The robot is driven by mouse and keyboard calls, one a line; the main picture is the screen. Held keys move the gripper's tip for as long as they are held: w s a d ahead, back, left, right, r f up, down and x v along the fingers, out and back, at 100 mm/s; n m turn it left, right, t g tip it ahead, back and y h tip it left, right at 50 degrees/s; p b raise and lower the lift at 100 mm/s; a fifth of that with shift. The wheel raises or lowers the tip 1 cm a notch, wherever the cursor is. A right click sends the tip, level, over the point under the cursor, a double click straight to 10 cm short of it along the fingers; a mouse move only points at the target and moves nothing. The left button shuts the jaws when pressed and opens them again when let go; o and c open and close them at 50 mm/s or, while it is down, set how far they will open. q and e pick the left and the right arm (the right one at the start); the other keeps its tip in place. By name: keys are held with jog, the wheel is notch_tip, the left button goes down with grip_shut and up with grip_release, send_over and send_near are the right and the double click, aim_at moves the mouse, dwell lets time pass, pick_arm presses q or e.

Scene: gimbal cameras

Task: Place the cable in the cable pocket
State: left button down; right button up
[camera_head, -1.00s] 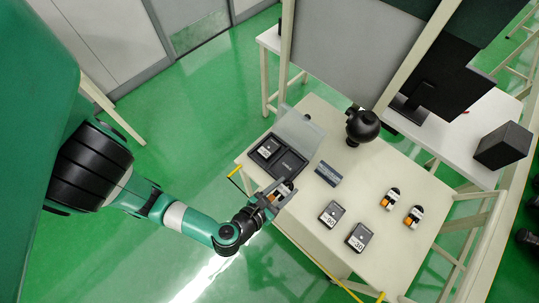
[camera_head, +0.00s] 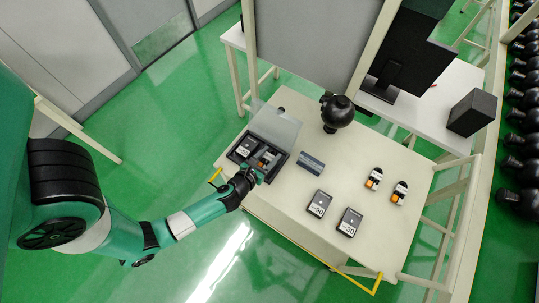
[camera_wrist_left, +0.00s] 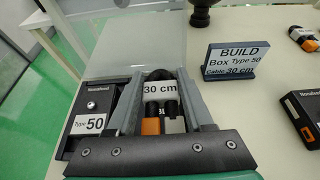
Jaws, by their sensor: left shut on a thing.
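The cable (camera_wrist_left: 158,90), labelled 30 cm with one orange and one grey plug, is between the grey fingers of my left gripper (camera_wrist_left: 160,82) in the left wrist view. In the head view my left gripper (camera_head: 263,166) is over the right compartment of the open black box (camera_head: 280,166). The cable (camera_head: 268,157) shows there at the fingertips. A black device marked Type 50 (camera_wrist_left: 90,112) lies in the box's left compartment. The compartment floor is hidden, so I cannot tell whether the cable touches it. My right gripper is out of view.
A sign (camera_wrist_left: 230,60) reads "BUILD Box Type 50, Cable 30 cm". Boxes marked 90 (camera_head: 318,203) and 30 (camera_head: 349,222) lie on the table (camera_head: 280,215). Two more cables (camera_head: 374,178) (camera_head: 399,192) lie at the right. The box's translucent lid (camera_head: 275,125) stands open.

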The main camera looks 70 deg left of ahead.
aim_at(270, 158)
pick_arm(q)
jog(key=shift+w+a+f, duration=0.2)
jog(key=shift+a+f, duration=0.35)
jog(key=shift+f, duration=0.15)
jog(key=f+b, duration=0.1)
jog(key=f, duration=0.1)
jog(key=f+b, duration=0.1)
jog(key=b, duration=0.1)
jog(key=shift+w+a+f, duration=0.1)
jog(key=shift+a+f, duration=0.1)
jog(key=shift+f, duration=0.2)
jog(key=shift+r, duration=0.15)
jog(key=c, duration=0.6)
grip_release()
